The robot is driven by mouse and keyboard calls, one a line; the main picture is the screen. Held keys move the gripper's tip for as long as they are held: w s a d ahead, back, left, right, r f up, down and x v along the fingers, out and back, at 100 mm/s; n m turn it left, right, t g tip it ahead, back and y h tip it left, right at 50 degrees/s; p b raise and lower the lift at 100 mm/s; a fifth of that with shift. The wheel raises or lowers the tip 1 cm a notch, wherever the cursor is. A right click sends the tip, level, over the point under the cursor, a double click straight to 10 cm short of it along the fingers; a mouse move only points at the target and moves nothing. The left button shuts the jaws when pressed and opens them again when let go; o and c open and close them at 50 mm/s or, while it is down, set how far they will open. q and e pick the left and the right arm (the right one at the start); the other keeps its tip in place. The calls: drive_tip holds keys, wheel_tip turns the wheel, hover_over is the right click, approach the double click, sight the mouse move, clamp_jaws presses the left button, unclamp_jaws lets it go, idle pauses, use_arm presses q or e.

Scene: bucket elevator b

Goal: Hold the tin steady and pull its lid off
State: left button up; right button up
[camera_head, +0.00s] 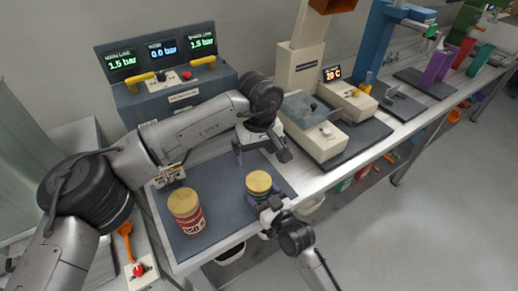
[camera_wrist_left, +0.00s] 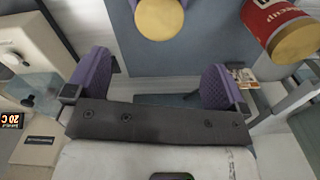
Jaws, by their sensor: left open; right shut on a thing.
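A small dark tin with a gold lid (camera_head: 258,182) stands on the blue-grey mat near the bench's front edge. My right gripper (camera_head: 265,198) is shut around its body, below the lid. The lid is seated on top and also shows at the top of the left wrist view (camera_wrist_left: 160,18). My left gripper (camera_head: 261,154) is open and empty, behind the tin and apart from it. Its two purple fingers, with nothing between them, show in the left wrist view (camera_wrist_left: 155,82).
A larger red tin (camera_head: 190,222) with a gold lid stands on the mat (camera_head: 222,178) to the left; it is also at the upper right of the left wrist view (camera_wrist_left: 275,15). A gauge console (camera_head: 170,100) stands behind, a beige machine (camera_head: 318,135) to the right.

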sight(259, 182)
use_arm(q)
wheel_tip(259, 182, down, 11)
drive_tip(key=shift+f, duration=0.2)
idle(0.4)
drive_tip(key=c, duration=1)
drive_tip(key=shift+o, duration=0.2)
drive_tip(key=shift+r, duration=0.35)
drive_tip(key=shift+r, duration=0.8)
use_arm(e)
drive_tip(key=shift+f, duration=0.1)
use_arm(q)
drive_tip(key=shift+r, duration=0.1)
drive_tip(key=shift+r, duration=1.95)
use_arm(e)
drive_tip(key=o, duration=1.3)
